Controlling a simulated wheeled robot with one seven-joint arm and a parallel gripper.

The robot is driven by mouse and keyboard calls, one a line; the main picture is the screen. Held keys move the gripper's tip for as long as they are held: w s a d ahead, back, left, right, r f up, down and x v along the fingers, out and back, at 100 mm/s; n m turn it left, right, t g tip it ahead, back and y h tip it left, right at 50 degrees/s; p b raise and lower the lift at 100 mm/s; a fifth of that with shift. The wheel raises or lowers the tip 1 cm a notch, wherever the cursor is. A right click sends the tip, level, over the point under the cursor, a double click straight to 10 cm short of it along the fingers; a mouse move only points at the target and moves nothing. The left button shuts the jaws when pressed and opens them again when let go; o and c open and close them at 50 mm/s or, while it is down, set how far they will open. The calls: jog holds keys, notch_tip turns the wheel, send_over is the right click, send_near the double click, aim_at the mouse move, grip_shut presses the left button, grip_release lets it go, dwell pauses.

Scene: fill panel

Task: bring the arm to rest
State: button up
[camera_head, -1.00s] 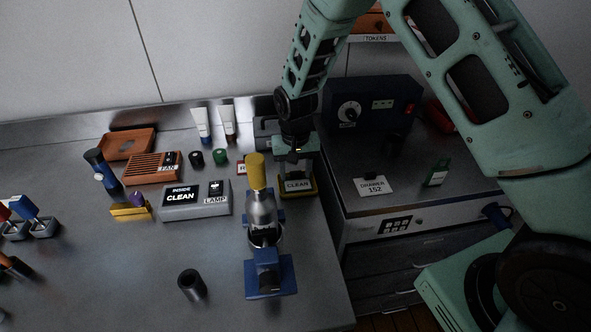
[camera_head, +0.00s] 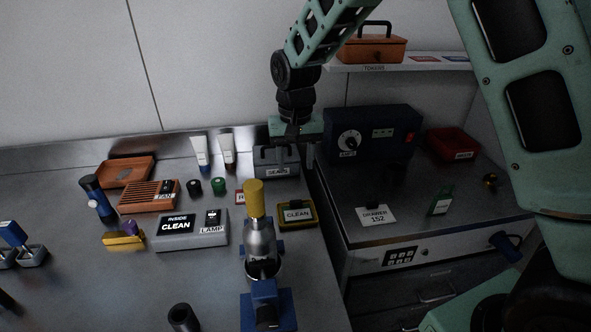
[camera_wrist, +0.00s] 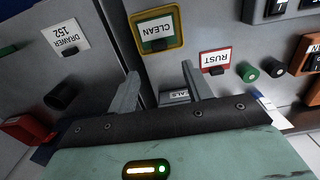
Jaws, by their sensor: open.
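My gripper (camera_head: 292,142) is up at the back of the metal bench in the head view, in front of a grey box marked SEALS (camera_head: 278,170). Its green body shows; its fingers are hard to see there. In the wrist view my gripper (camera_wrist: 160,88) has its two fingers well apart, with nothing between them. The yellow-framed CLEAN holder (camera_head: 297,214) lies on the bench below the gripper and apart from it. The CLEAN holder is also beyond the fingers in the wrist view (camera_wrist: 157,30).
A blue stand with a yellow-capped silver bottle (camera_head: 261,235) stands at the bench's front right. The INSIDE CLEAN lamp box (camera_head: 190,237) is left of it. A drawer cabinet (camera_head: 375,236) carries a dark dial box (camera_head: 370,135). A shelf (camera_head: 400,65) holds an orange case (camera_head: 372,47).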

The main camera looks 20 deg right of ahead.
dwell(0.4)
jog(key=s+d+r+n+t, duration=0.1)
jog(key=s+d+r, duration=0.1)
jog(key=s+d, duration=0.55)
jog(key=s+d+r+n+t, duration=0.15)
jog(key=s+d, duration=0.25)
jog(key=s, duration=0.6)
jog(key=s+a+r+n+g, duration=0.1)
jog(key=s+a+n, duration=0.2)
jog(key=s+a, duration=0.3)
jog(key=s+a+n+g, duration=0.1)
jog(key=s+a+n, duration=0.3)
jog(key=s+a, duration=0.3)
jog(key=a, duration=0.5)
jog(key=shift+s+r+y, duration=0.3)
jog(key=shift+r, duration=0.05)
